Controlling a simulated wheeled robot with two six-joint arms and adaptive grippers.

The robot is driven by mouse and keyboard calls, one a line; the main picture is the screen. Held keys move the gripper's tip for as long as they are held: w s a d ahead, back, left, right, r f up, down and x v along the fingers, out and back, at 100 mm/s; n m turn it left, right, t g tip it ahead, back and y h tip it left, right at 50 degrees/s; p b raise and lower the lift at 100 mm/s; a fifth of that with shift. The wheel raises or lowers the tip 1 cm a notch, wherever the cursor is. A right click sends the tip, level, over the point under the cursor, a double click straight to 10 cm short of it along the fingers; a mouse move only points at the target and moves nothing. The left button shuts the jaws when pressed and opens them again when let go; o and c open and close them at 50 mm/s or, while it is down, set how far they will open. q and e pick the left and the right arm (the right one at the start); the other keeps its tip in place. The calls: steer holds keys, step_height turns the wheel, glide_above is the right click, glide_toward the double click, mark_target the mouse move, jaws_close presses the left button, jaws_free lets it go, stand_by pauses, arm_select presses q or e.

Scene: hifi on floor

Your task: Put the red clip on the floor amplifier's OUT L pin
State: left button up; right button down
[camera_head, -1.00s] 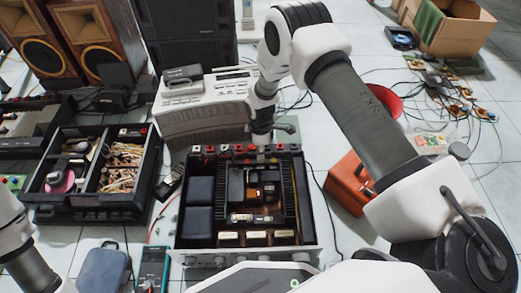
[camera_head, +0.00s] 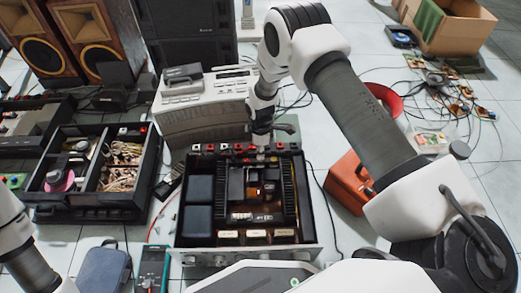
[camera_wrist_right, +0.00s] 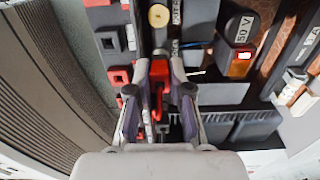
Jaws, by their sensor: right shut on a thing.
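The floor amplifier (camera_head: 308,205) stands open-topped on the floor in the middle of the head view. A row of red and dark terminals (camera_head: 238,148) runs along its back edge. My right gripper (camera_head: 262,150) is over the back edge, right of the row's middle. Red terminal blocks (camera_wrist_right: 118,77) lie just left of the fingers. I cannot tell which pin is OUT L or whether the clip touches one. My left gripper is out of view.
A grey ribbed unit (camera_head: 205,120) stands close behind the amplifier. A parts tray (camera_head: 105,212) is to its left, a red toolbox (camera_head: 350,185) to its right. A teal meter (camera_head: 153,268) and blue case (camera_head: 104,270) lie in front left. Loose cables cross the floor.

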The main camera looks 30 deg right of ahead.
steer(key=shift+f, duration=0.4)
stand_by(0.5)
steer(key=c, duration=1)
jaws_free()
steer(key=shift+w, duration=0.1)
step_height(320, 180, up, 12)
steer(key=shift+r, duration=0.1)
